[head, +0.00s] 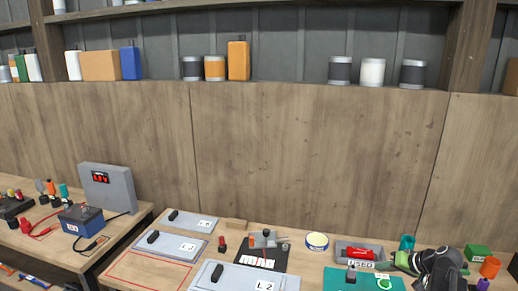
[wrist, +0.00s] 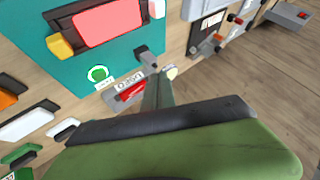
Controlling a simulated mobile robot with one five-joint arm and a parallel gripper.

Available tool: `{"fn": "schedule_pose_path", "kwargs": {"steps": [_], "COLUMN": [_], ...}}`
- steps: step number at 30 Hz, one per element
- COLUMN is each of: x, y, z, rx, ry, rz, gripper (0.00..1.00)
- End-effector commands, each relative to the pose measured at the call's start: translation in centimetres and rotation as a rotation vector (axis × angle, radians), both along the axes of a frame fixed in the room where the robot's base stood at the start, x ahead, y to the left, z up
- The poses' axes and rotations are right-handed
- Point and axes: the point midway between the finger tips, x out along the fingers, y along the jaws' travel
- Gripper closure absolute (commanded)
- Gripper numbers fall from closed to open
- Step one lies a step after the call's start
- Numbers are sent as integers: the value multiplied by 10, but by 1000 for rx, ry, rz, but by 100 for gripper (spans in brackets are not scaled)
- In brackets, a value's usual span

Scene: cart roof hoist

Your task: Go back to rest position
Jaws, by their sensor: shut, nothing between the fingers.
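My gripper (wrist: 166,78) shows in the wrist view, its narrow grey fingers pointing up the picture from a green and black body. The fingers look closed together with nothing held. They appear beside a small grey tray (wrist: 118,97) labelled USED, which holds a red item (wrist: 133,91). In the head view my dark arm is folded at the lower right, and the fingertips cannot be made out clearly. The same tray with its red item (head: 360,252) lies left of the arm there.
A teal mat (head: 338,284) with a green round mark lies at the front. A powered box (head: 108,188) stands far left. Shelves with cans (head: 372,72) run above the wooden wall.

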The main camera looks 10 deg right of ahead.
Motion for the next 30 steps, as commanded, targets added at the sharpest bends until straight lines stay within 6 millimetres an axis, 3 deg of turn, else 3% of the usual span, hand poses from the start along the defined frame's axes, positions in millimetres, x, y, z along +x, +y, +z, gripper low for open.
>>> {"fn": "schedule_pose_path", "kwargs": {"steps": [5, 8, 10, 12, 15, 18, 22, 27, 30], "x": [36, 53, 58, 55, 41, 20, -15, -44, -47], "y": [83, 152, 211, 267, 332, 378, 407, 365, 364], "z": [-23, -43, -62, -82, -107, -128, -151, -153, -153], "rx": [-20, -50, -80, -118, -181, -252, -369, -473, -469], "ry": [19, 52, 95, 149, 235, 322, 456, 624, 660], "rz": [139, 256, 351, 438, 532, 591, 593, 409, 347], "gripper": [100, 100, 100, 100, 100, 100, 100, 100, 100]}}
